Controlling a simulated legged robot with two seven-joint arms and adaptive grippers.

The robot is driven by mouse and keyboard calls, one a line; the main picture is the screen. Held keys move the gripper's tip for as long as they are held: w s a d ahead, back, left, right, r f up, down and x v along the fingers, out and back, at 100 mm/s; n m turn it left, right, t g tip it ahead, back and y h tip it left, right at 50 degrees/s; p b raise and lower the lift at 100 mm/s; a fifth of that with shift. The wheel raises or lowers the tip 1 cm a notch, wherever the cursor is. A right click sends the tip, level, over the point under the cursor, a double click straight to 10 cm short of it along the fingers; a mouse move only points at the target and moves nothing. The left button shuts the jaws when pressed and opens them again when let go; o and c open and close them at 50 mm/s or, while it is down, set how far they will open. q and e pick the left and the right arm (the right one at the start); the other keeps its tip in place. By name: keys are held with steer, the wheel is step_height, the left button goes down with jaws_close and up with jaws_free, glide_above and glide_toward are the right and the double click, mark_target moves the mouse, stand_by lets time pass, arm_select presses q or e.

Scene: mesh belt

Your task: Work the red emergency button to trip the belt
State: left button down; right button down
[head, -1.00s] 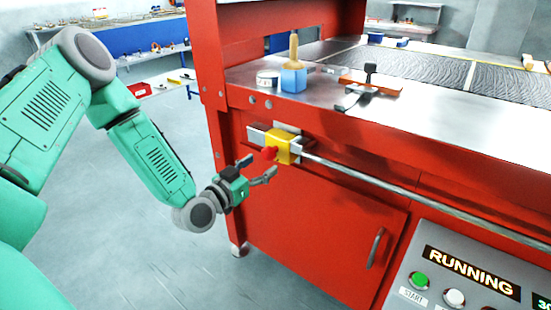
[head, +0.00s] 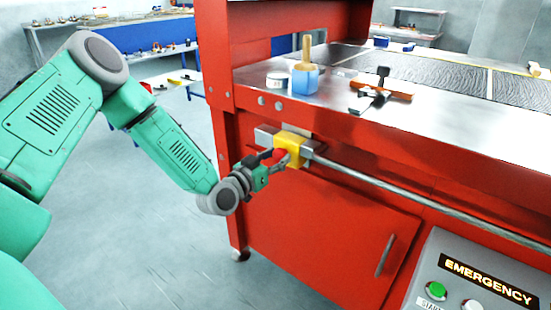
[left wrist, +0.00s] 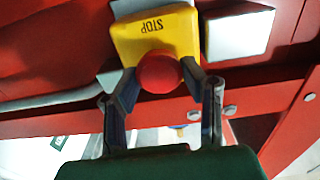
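The red emergency button (left wrist: 159,72) sticks out of a yellow housing (left wrist: 185,30) marked STOP. In the head view the yellow housing (head: 291,149) is on the red machine front, below the table edge, and the red button (head: 280,154) is partly hidden by fingers. My left gripper (head: 277,158) is at the button. In the left wrist view its two fingers (left wrist: 160,82) flank the button closely, with no clear gap on either side. The display (head: 489,281) reads EMERGENCY. My right gripper is not in view.
A metal rail (head: 400,189) runs right from the housing. A blue block with a wooden handle (head: 305,76), a white tub (head: 277,82) and a dark clamp-like tool (head: 378,88) lie on the table above. A green start button (head: 436,290) is on the panel at lower right.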

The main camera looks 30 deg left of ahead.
arm_select(q)
steer(key=shift+s+a+f, duration=0.1)
steer(key=shift+a+f, duration=0.35)
steer(key=shift+w+d+r, duration=0.25)
steer(key=shift+w+d, duration=0.25)
steer(key=shift+d, duration=0.15)
steer(key=shift+w, duration=0.1)
steer(key=c, duration=1.4)
jaws_free()
steer(key=shift+a+f, duration=0.1)
steer(key=shift+a, duration=0.15)
steer(key=o, duration=0.4)
steer(key=shift+w+a+f, duration=0.1)
steer(key=shift+w, duration=0.05)
steer(key=shift+o, duration=0.2)
steer(key=shift+w+f, duration=0.1)
steer(key=shift+s+d+r, duration=0.25)
steer(key=shift+r, duration=0.05)
steer(key=shift+s, duration=0.35)
steer(key=s+a, duration=0.1)
steer(key=s, duration=0.9)
steer(key=shift+s+f, duration=0.2)
steer(key=shift+s, duration=0.2)
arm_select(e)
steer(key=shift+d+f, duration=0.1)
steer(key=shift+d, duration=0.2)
